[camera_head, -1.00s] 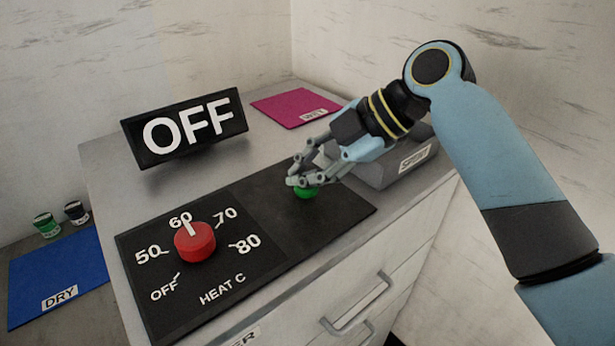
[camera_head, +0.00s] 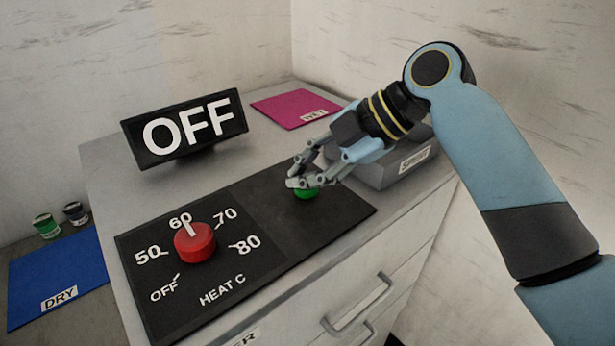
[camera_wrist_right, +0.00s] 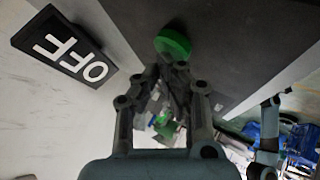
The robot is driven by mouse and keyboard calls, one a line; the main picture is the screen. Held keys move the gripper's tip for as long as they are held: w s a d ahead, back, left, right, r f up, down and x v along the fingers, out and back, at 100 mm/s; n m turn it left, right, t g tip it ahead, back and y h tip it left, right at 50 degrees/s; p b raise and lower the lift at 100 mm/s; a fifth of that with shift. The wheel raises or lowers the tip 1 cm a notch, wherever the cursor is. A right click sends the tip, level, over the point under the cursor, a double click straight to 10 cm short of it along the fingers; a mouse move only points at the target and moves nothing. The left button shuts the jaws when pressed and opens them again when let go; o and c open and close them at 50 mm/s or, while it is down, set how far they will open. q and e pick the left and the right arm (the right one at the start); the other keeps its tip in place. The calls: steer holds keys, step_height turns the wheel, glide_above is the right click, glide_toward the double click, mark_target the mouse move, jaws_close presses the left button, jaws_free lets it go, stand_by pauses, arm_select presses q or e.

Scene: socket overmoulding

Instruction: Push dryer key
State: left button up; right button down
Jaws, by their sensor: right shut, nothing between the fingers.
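The green dryer key (camera_head: 306,193) is a round button on the black control panel (camera_head: 285,235). My right gripper (camera_head: 298,183) is shut and empty, its fingertips right at the key and partly covering it in the head view. In the right wrist view the green key (camera_wrist_right: 173,43) lies just beyond the fingertips (camera_wrist_right: 175,72); I cannot tell whether they touch it. The display (camera_head: 186,128) behind the panel reads OFF. The red heat knob (camera_head: 195,242) points at 60. My left gripper is not in view.
A grey box with a label (camera_head: 400,165) stands right of the panel, under my right wrist. A magenta WET mat (camera_head: 290,107) lies at the back. A blue DRY mat (camera_head: 60,275) and two small pots (camera_head: 46,226) are at the left. Drawer handles (camera_head: 357,305) stick out in front.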

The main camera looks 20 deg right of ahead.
steer(key=shift+s+f, duration=0.1)
steer(key=shift+f, duration=0.5)
steer(key=shift+d+r, duration=0.2)
steer(key=shift+r, duration=0.15)
step_height(320, 180, up, 6)
steer(key=p, duration=0.5)
steer(key=shift+r+p, duration=0.25)
steer(key=shift+p, duration=0.1)
steer(key=shift+f, duration=0.1)
